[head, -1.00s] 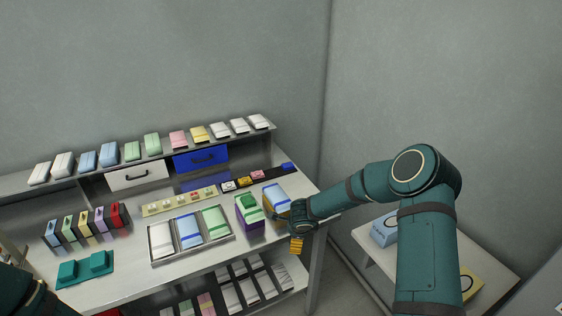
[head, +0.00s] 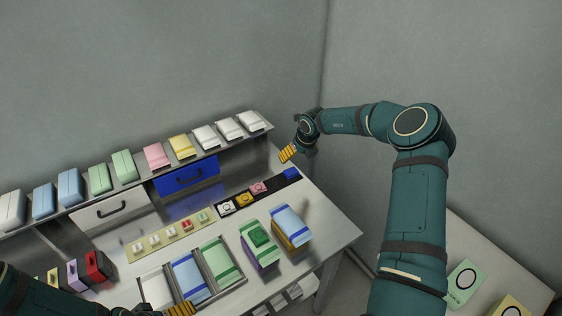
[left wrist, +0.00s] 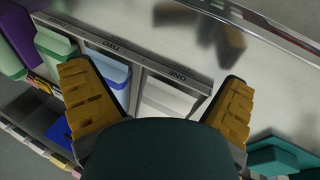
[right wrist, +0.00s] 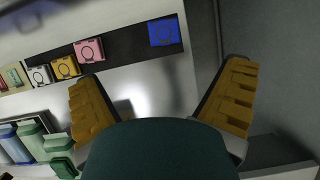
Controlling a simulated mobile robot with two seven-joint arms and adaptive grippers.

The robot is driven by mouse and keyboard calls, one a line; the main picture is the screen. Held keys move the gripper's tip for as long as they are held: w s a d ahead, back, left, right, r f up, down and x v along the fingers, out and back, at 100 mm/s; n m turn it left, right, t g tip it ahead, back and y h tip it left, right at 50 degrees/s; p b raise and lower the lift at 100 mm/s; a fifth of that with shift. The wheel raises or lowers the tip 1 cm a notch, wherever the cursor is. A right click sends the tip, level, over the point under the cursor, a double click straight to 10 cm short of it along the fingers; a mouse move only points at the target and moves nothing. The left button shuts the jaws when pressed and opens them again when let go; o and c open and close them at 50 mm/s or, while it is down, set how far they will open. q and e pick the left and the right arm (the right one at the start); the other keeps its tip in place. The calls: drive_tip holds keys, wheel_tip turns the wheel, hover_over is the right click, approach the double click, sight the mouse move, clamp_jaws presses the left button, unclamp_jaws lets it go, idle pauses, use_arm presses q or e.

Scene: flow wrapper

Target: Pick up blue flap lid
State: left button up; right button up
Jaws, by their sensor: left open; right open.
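Blue-topped pieces show in several places, and I cannot tell which is the flap lid. One pale blue piece with a darker band (head: 190,278) lies in the middle compartment of the tray (head: 243,284); it also shows in the left wrist view (left wrist: 106,72), in the compartment marked TWO. Another pale blue top (head: 290,224) sits on an orange box at the right. My left gripper (left wrist: 155,85) is open and empty above the tray's near edge, around compartments ONE and TWO. My right gripper (right wrist: 163,85) is open and empty, raised over the bench's back right corner.
A green-topped purple box (head: 258,244) stands beside the orange one. A dark strip (right wrist: 122,72) holds small coloured squares, with a blue one (right wrist: 164,31) at its end. A shelf of packs (head: 140,168) and a blue drawer (head: 187,175) line the back.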

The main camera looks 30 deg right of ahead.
hover_over(291, 171)
drive_tip(key=s, duration=0.2)
drive_tip(key=f, duration=0.7)
drive_tip(key=shift+a+f+b, duration=0.2)
drive_tip(key=shift+f+b, duration=0.05)
drive_tip(key=shift+b, duration=0.15)
drive_tip(key=shift+s+d+x, duration=0.1)
drive_tip(key=shift+d+x, duration=0.05)
drive_tip(key=shift+x, duration=1.2)
drive_tip(key=shift+s+d+x, duration=0.1)
drive_tip(key=shift+x, duration=1.25)
drive_tip(key=shift+f, duration=0.1)
drive_tip(key=c, duration=0.9)
